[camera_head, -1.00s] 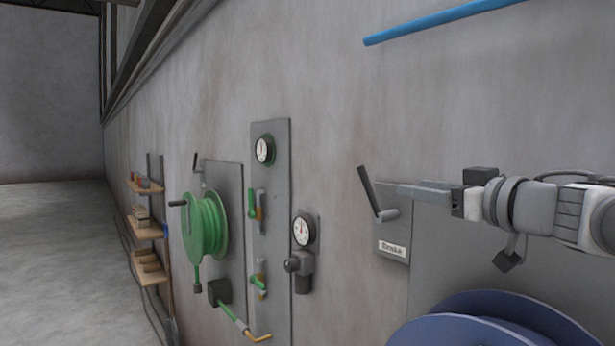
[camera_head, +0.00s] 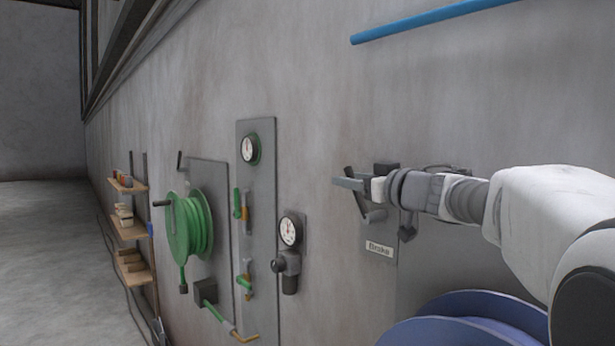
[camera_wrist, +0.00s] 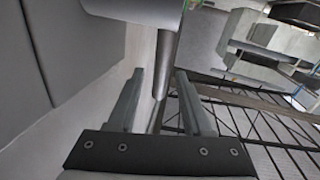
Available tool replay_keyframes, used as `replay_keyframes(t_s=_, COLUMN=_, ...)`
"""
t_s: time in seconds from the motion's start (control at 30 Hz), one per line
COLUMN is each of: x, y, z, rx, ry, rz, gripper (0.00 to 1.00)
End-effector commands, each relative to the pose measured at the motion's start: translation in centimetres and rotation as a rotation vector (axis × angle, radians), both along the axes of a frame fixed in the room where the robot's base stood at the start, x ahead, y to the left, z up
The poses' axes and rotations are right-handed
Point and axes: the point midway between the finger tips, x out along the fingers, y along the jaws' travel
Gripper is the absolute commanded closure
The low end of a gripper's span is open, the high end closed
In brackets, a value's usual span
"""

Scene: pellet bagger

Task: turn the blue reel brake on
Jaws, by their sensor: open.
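The blue reel (camera_head: 465,318) is at the lower right of the head view, on the wall. Above it is a grey plate with a "Brake" label (camera_head: 380,248) and a dark brake lever (camera_head: 360,206) that leans up and to the left from its pivot. My gripper (camera_head: 348,182) is open at the lever, its fingers crossing in front of the lever's upper part. In the wrist view my gripper (camera_wrist: 160,78) has the lever's dark rod (camera_wrist: 168,52) running between its two open fingers. A thick grey cylinder, seemingly the pivot (camera_wrist: 140,8), is at the top. Contact cannot be told.
A green reel (camera_head: 190,228) with a crank hangs to the left. A panel with gauges and green-handled valves (camera_head: 258,215) stands between. A blue pipe (camera_head: 430,20) runs along the wall above. Shelves (camera_head: 130,228) are farther left; the floor there is clear.

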Motion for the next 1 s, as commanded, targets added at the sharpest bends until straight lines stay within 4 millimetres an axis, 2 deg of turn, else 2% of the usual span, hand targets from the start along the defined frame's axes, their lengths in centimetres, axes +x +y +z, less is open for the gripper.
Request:
replay_keyframes(t_s=0.1, x=1.6, y=0.8, z=0.0, rx=0.000, ry=0.001, rz=0.001, gripper=0.50)
replay_keyframes(t_s=0.23, x=2.6, y=1.3, z=0.0, rx=-0.001, ry=0.001, rz=0.001, gripper=0.50)
replay_keyframes(t_s=0.6, x=2.9, y=1.5, z=0.0, rx=-0.001, ry=0.000, rz=0.000, gripper=0.50)
replay_keyframes(t_s=0.87, x=2.9, y=1.4, z=0.0, rx=-0.001, ry=0.000, rz=0.000, gripper=0.97)
replay_keyframes(t_s=0.9, x=2.9, y=1.4, z=0.0, rx=-0.001, ry=0.000, rz=0.000, gripper=1.00)
replay_keyframes(t_s=1.0, x=2.9, y=1.4, z=0.0, rx=-0.001, ry=0.000, rz=0.000, gripper=1.00)
